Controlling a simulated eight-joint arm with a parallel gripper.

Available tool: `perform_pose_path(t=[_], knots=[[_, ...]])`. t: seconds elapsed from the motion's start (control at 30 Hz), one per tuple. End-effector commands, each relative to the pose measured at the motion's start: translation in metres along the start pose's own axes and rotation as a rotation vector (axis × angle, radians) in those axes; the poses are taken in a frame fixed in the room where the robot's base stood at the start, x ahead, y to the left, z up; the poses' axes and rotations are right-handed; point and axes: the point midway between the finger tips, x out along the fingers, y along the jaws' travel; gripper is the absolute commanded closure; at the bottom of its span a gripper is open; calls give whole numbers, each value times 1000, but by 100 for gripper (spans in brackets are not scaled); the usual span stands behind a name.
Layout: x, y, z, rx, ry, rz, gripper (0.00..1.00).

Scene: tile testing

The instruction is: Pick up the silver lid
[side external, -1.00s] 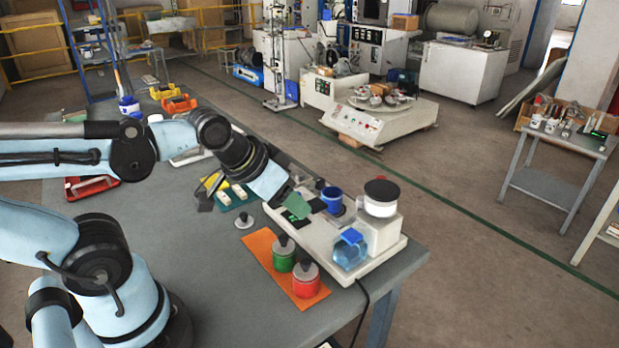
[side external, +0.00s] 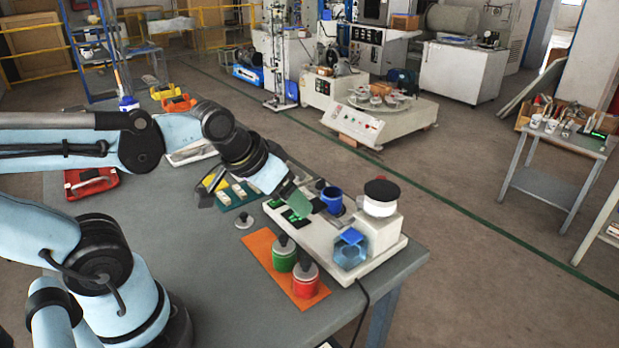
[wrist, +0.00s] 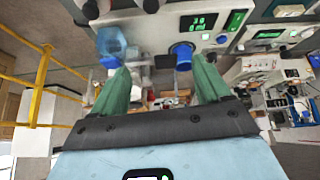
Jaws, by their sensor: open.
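A small silver lid (side external: 244,222) with a dark knob lies flat on the grey table, left of the white device and behind the orange mat. My gripper (side external: 302,204) is to the right of the lid and apart from it, above the white device near a blue cup (side external: 332,198). Its green fingers (wrist: 163,80) are spread in the wrist view, with nothing clearly held between them. The blue cup (wrist: 182,56) shows beyond the fingertips. I cannot make out the silver lid in the wrist view.
Green (side external: 284,255) and red (side external: 305,278) canisters stand on the orange mat (side external: 258,246). The white device (side external: 378,254) bears a clear blue container (side external: 350,248). A teal tray (side external: 238,196) lies behind the lid.

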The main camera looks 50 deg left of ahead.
Motion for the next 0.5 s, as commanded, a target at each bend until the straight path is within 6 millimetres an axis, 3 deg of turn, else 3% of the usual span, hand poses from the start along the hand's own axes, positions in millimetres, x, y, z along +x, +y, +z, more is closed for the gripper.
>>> perform_pose_path(t=[0.23,0.5], knots=[[4,-69,-7,-470,-217,-144,24],[6,-139,5,-972,-426,-305,24]])
